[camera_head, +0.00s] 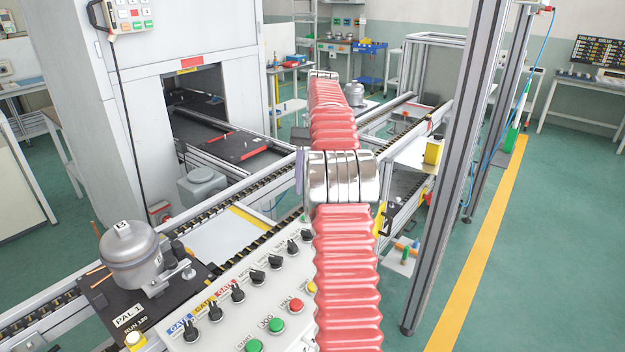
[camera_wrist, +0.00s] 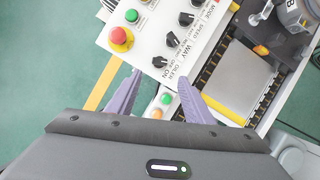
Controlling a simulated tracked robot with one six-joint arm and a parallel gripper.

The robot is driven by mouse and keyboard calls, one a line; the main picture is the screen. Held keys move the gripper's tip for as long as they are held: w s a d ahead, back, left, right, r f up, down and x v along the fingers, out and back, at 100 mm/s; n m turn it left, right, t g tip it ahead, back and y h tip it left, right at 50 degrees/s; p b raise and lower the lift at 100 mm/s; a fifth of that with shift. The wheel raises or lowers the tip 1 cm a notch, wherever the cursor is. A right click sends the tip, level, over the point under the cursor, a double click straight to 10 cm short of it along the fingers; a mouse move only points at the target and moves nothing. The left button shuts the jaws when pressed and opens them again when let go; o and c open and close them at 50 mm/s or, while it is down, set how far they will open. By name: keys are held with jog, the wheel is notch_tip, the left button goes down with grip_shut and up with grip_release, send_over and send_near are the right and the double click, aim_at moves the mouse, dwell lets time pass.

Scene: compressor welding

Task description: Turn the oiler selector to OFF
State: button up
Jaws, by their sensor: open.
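The oiler selector (camera_wrist: 159,62) is a small black knob at the end of a row of knobs on the white control panel (camera_wrist: 140,50). Printed labels with OILER and ON show beside it. Where its pointer stands is too small to read surely. My gripper (camera_wrist: 159,77) is open, with two purple fingers. Its tips appear on either side of the selector in the picture; I cannot tell whether they touch it. In the head view the row's far knob (camera_head: 307,235) sits beside my red-sleeved arm, which hides part of the panel and the fingers.
Other black selectors (camera_wrist: 172,39) continue along the row. A red emergency stop (camera_wrist: 120,38) and green button (camera_wrist: 131,16) are on the panel. A conveyor rail (camera_head: 100,285) runs behind it, carrying a compressor (camera_head: 130,258) on a black pallet. A metal post (camera_head: 455,170) stands right of my arm.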

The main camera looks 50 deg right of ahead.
jog(key=shift+w+d+r, duration=0.1)
jog(key=shift+d+r, duration=0.1)
jog(key=shift+r, duration=0.45)
dwell(0.5)
